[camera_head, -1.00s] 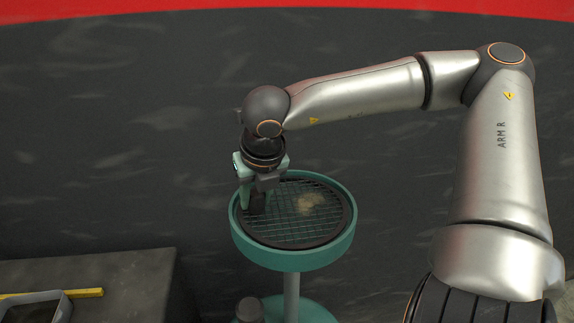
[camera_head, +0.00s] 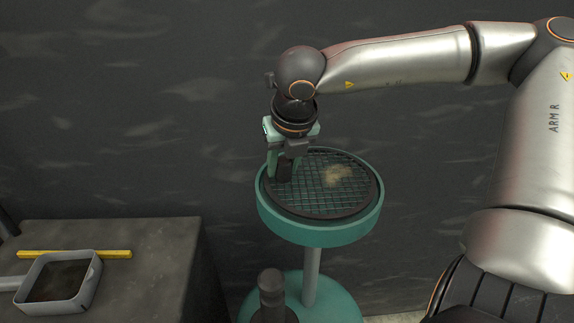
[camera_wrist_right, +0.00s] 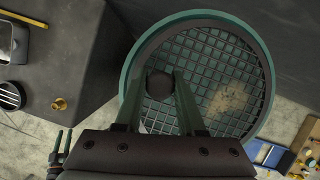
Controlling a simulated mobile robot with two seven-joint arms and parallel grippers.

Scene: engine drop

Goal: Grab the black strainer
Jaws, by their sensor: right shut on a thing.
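The black strainer (camera_head: 340,203) is a round dark mesh disc with a dark rim. It lies level in the top of a green round stand (camera_head: 320,235). It also fills much of the right wrist view (camera_wrist_right: 215,80), with a pale brownish patch on the mesh. My right gripper (camera_head: 286,163) points down over the strainer's left part. In the right wrist view its two green fingers (camera_wrist_right: 159,100) stand on either side of a dark round-topped handle (camera_wrist_right: 160,85). They are shut on it. My left gripper does not show in the head view.
A dark table (camera_head: 165,235) at left holds a grey tray (camera_head: 90,280) with dark content and a yellow bar (camera_head: 110,254). A dark round-topped object (camera_head: 270,295) is by the stand's base. A dark wall stands behind.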

